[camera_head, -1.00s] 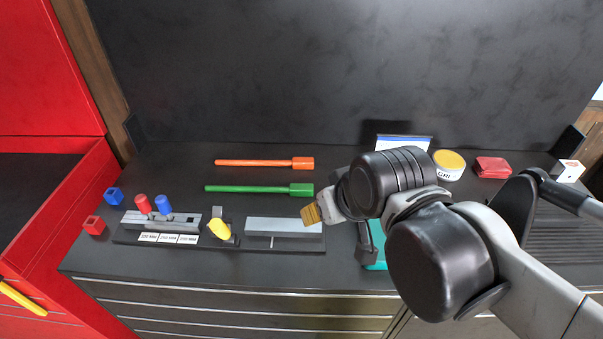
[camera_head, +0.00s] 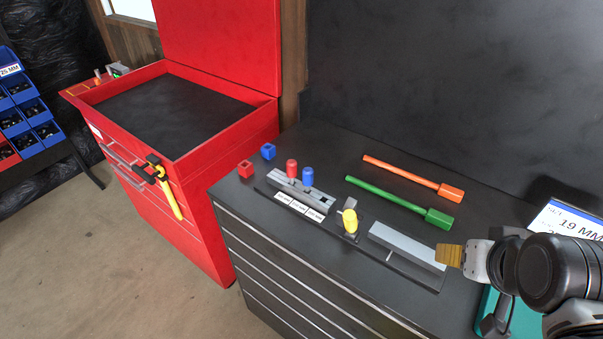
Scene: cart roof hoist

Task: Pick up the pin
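A red-topped peg (camera_head: 292,168) and a blue-topped peg (camera_head: 307,176) stand upright in a grey slotted block (camera_head: 290,187) on the bench; I cannot tell which thing is the pin. A yellow-knobbed piece (camera_head: 350,219) sits to the right of the block, before a grey plate (camera_head: 408,245). My arm's end (camera_head: 478,260) is at the right, by the right end of the plate, with a brass-coloured piece (camera_head: 449,255) at its tip. The fingers do not show clearly, so I cannot tell open from shut. The block is clear of my arm.
A red tool chest (camera_head: 235,130) stands beside the bench. A 19 MM card (camera_head: 570,222) and teal object (camera_head: 524,318) are near my arm.

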